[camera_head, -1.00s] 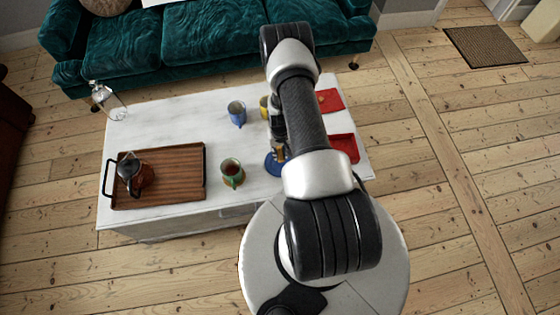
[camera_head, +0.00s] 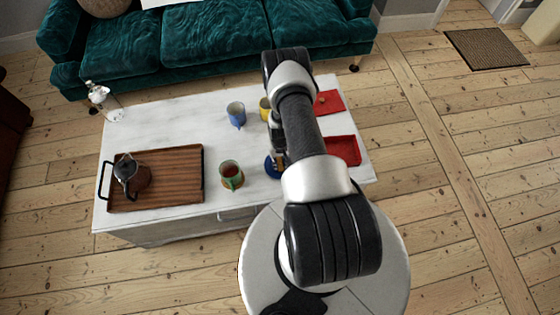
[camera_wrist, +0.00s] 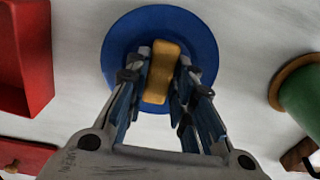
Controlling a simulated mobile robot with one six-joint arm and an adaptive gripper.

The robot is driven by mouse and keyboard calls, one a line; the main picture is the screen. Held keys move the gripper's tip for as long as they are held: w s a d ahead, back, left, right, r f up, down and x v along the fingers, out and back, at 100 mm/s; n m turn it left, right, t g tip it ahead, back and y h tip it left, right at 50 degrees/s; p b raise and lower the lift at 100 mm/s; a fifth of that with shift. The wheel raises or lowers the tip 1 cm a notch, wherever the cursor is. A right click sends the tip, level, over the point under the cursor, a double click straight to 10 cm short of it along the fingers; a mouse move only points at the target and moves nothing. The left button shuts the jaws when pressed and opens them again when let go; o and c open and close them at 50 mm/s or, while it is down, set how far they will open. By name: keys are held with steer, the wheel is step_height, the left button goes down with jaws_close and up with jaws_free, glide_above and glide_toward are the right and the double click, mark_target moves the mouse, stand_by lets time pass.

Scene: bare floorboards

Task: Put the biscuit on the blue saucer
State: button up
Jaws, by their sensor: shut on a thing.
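The biscuit (camera_wrist: 160,72) is a tan, rounded bar in the wrist view. It lies between the fingertips of my gripper (camera_wrist: 161,80), which is shut on it. The blue saucer (camera_wrist: 122,42) is round and sits directly behind the biscuit in the wrist view. I cannot tell whether the biscuit touches it. In the head view the blue saucer (camera_head: 270,168) shows only in part at the left side of my arm, which hides the biscuit there.
A green cup (camera_head: 231,175) stands left of the saucer on the white table (camera_head: 160,110). A blue cup (camera_head: 236,113) and a yellow cup (camera_head: 264,108) stand farther back. A red tray (camera_head: 345,150) and a red mat (camera_head: 330,102) lie right. A wooden tray (camera_head: 180,175) holds a teapot (camera_head: 132,175).

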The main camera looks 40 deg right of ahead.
steer(key=shift+f, duration=0.3)
steer(key=o, duration=0.8)
steer(key=shift+r, duration=0.1)
steer(key=shift+r, duration=0.15)
